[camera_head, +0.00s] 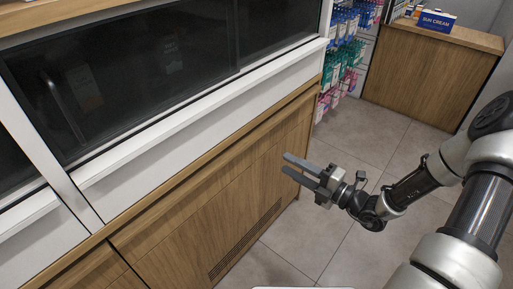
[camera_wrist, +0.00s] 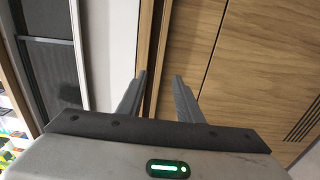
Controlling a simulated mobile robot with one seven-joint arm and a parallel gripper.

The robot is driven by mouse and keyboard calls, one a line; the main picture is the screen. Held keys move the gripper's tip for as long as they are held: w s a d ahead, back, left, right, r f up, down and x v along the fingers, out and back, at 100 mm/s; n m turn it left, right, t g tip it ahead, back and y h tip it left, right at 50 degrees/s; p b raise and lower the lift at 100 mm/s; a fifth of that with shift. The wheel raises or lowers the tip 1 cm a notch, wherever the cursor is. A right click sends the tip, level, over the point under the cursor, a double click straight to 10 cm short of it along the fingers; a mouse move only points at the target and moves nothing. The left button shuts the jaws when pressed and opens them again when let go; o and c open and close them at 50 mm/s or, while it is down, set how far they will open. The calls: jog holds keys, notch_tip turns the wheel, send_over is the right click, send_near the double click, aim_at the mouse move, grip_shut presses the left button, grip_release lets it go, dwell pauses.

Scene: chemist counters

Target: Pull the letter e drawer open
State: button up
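No letter e and no lettering on any drawer can be made out in either view, so I cannot tell which front is the letter e drawer. A long white front panel (camera_head: 205,115) runs under the dark glass of the counter, with wooden fronts (camera_head: 190,232) below it. My gripper (camera_head: 285,163) is in front of the wooden part, its two fingers apart and nothing between them. In the wrist view my gripper (camera_wrist: 159,75) points at the wooden front (camera_wrist: 245,60), near a wooden strip beside the white panel (camera_wrist: 97,50). I see no handle between the fingers.
Dark glass (camera_head: 150,65) fills the upper counter. A vent grille (camera_head: 245,240) is low in the wood. A wooden desk (camera_head: 425,75) with a sun cream box (camera_head: 436,20) stands behind. The tiled floor (camera_head: 310,235) is clear.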

aim_at(251, 143)
jog(key=b+x, duration=0.2)
jog(key=x, duration=1.1)
jog(key=shift+w+a, duration=0.15)
jog(key=shift+a, duration=0.05)
jog(key=shift+c, duration=0.4)
grip_shut()
